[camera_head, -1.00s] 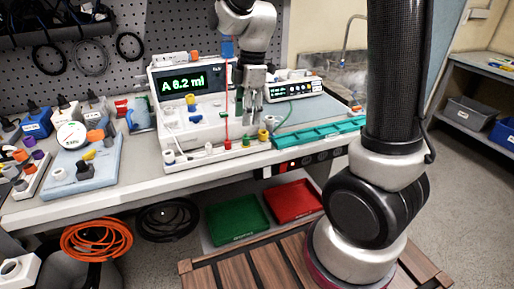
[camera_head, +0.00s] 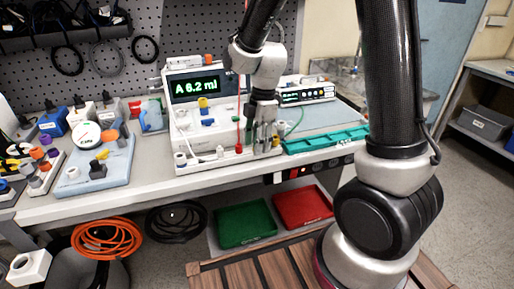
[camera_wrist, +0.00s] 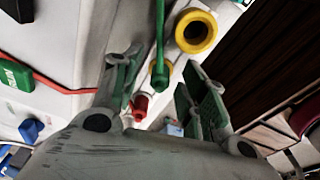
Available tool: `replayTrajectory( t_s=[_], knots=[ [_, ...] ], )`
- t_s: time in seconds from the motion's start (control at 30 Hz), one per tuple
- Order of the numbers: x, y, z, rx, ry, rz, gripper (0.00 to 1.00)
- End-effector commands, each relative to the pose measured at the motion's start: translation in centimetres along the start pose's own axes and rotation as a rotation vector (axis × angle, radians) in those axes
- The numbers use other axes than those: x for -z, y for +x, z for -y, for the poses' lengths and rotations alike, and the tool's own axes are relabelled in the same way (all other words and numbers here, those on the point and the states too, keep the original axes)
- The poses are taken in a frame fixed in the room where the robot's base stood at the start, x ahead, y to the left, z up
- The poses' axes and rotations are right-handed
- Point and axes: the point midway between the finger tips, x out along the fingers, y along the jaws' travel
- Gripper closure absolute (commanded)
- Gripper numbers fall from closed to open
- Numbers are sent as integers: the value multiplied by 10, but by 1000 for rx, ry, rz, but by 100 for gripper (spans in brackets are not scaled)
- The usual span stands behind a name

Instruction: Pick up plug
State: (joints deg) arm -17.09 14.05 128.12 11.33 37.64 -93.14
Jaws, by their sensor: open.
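The task's plug is not singled out in the pictures. In the wrist view a red plug (camera_wrist: 140,104) on a red lead and a green plug (camera_wrist: 160,72) on a green lead sit between or near my fingers. In the head view my gripper (camera_head: 264,148) points down at the front ledge of the white pump (camera_head: 203,128), right of the upright red lead (camera_head: 239,132). The fingers partly hide the ledge there.
A teal tray (camera_head: 325,139) lies right of the pump. A blue-grey board (camera_head: 95,168) with fittings stands left. Green (camera_head: 243,224) and red (camera_head: 302,207) bins sit below the bench edge.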

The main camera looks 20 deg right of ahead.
Motion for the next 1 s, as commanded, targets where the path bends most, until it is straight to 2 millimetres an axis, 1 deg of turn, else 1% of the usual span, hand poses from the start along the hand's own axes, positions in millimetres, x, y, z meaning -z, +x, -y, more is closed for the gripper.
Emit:
replayTrajectory(
  t_s=[0.03,0.07,0.2,0.27,0.57,0.67,0.77,1.0],
  knots=[
    [0,0,0,0,0,0,57],
    [0,0,0,0,0,0,61],
    [0,0,0,0,0,0,86],
    [0,0,0,0,0,0,97],
    [0,-1,0,0,0,0,97],
    [1,-7,0,-1,-1,0,97],
    [3,-22,-1,-3,-2,0,97],
    [9,-72,-1,-5,-1,0,97]
  ],
)
